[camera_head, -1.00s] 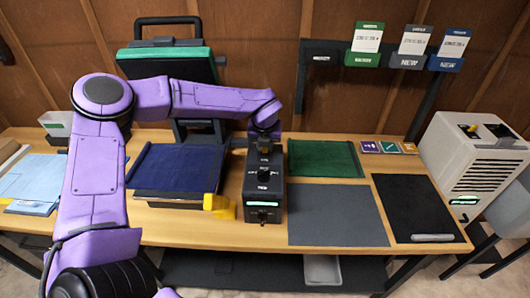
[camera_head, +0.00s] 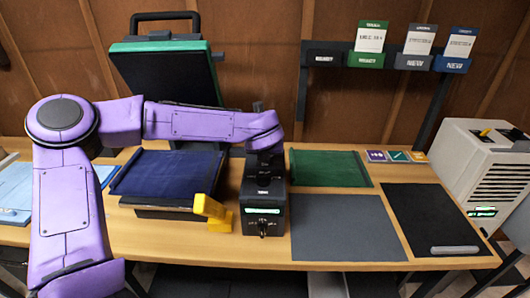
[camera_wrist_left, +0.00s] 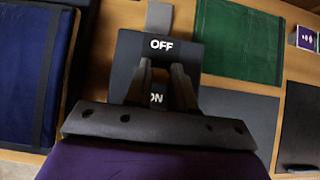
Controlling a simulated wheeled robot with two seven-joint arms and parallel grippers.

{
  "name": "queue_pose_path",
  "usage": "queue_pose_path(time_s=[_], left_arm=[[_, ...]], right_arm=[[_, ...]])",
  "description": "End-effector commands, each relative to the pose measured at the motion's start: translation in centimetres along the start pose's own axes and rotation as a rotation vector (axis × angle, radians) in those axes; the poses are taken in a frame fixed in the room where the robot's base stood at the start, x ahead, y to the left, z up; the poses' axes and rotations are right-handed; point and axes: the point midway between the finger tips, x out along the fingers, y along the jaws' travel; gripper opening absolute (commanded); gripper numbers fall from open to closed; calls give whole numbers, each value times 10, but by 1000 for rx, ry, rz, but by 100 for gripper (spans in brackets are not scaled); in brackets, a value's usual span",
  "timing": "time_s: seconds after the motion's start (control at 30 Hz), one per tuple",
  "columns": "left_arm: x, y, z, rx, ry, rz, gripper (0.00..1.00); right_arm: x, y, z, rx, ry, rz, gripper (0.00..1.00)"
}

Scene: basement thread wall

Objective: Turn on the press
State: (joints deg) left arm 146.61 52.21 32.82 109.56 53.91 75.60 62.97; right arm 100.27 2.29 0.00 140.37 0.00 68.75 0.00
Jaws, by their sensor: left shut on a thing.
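The press (camera_head: 168,78) stands open at the back left, with a black upper plate, a green edge and a bar handle. Its lower bed is under dark blue cloth (camera_head: 168,173). The black control box (camera_head: 263,222) stands right of the bed, with a lit green strip on its front. In the left wrist view the box top (camera_wrist_left: 127,48) carries the labels OFF, farther from me, and ON, nearer. My left gripper (camera_head: 263,184) is down at the box top, and its fingers (camera_wrist_left: 162,68) are shut on the switch between the labels; they mostly hide it. My right gripper is not in view.
A yellow part (camera_head: 212,212) sits just left of the control box. Green cloth (camera_head: 328,168), a grey mat (camera_head: 345,228) and a black mat (camera_head: 435,220) lie to the right. A white machine (camera_head: 480,165) stands at the far right. A card rack (camera_head: 410,62) rises behind.

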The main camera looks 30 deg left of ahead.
Motion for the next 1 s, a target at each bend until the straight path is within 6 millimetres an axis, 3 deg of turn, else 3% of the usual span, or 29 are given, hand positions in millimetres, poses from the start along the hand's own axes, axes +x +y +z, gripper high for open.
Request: queue_pose_path(time_s=[0.13, 0.17, 0.2, 0.23, 0.57, 1.0], left_arm=[[0, 0, 2, 0, -5, -1, 0], [0, 0, 2, 0, -5, -1, 30], [0, 0, 2, 0, -4, -1, 43], [0, 0, 2, 0, -4, -1, 49], [-4, 0, 1, 0, -2, -1, 49], [-94, 0, 2, -1, -4, -2, 49]], right_arm=[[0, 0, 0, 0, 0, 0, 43], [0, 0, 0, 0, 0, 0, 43], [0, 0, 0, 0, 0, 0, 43], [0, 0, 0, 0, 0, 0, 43], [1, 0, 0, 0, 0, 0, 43], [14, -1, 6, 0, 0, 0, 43]])
